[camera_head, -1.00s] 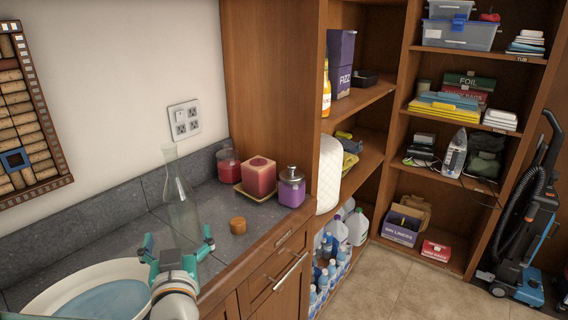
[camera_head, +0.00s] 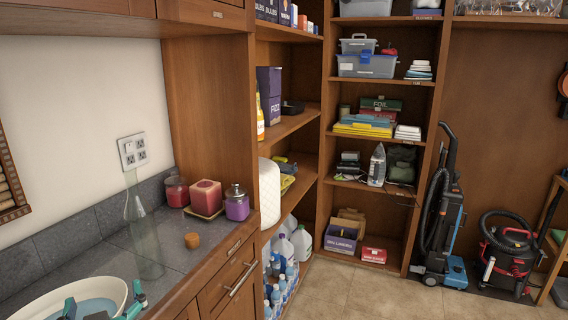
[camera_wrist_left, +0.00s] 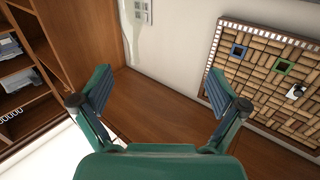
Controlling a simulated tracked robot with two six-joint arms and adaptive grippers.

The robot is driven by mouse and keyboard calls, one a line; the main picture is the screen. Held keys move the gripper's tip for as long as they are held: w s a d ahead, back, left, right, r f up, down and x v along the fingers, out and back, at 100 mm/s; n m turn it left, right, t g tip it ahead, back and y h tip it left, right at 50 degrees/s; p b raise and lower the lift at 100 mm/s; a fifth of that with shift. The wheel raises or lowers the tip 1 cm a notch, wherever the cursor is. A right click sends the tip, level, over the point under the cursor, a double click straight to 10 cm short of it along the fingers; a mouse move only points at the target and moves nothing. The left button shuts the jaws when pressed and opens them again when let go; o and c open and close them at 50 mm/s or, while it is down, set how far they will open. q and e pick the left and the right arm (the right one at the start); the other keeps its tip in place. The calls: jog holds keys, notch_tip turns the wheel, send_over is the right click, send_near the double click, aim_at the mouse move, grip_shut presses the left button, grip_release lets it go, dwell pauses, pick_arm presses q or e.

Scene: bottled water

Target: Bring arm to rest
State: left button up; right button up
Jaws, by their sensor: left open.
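My left gripper (camera_head: 104,303) shows at the bottom left of the head view, in front of the white basin and low in the picture. In the left wrist view the left gripper (camera_wrist_left: 158,95) has its two green fingers spread wide with nothing between them. Past them are a brown wooden surface, a pale wall and a cork board (camera_wrist_left: 270,75). A clear glass carafe (camera_head: 143,235) stands on the grey counter beyond the gripper, apart from it. My right gripper is not in view.
The white basin (camera_head: 30,300) holds bluish water. On the counter (camera_head: 85,262) are a brown cap (camera_head: 192,240), a red candle (camera_head: 206,196) and a purple jar (camera_head: 237,205). Shelves, water bottles (camera_head: 277,268), an upright vacuum (camera_head: 445,235) and a red canister vacuum (camera_head: 505,255) stand right. The tiled floor (camera_head: 345,295) is clear.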

pick_arm(q)
jog(key=w+d+f+m+g+h, duration=0.1)
jog(key=d+f+m+g+h, duration=0.25)
jog(key=f, duration=0.95)
jog(key=w+d+f+g+h, duration=0.15)
jog(key=d+f+h, duration=0.45)
jog(key=f, duration=0.7)
jog(key=s+d+f+g+h, duration=0.1)
jog(key=s+d+f+g, duration=0.3)
jog(key=s+f, duration=0.5)
jog(key=s+d+f+g+h, duration=0.2)
jog(key=s+d+f+g, duration=0.3)
jog(key=s+f, duration=0.5)
jog(key=shift+s+f+g+p, duration=0.25)
jog(key=shift+s+g+p, duration=0.05)
jog(key=shift+s+g, duration=0.2)
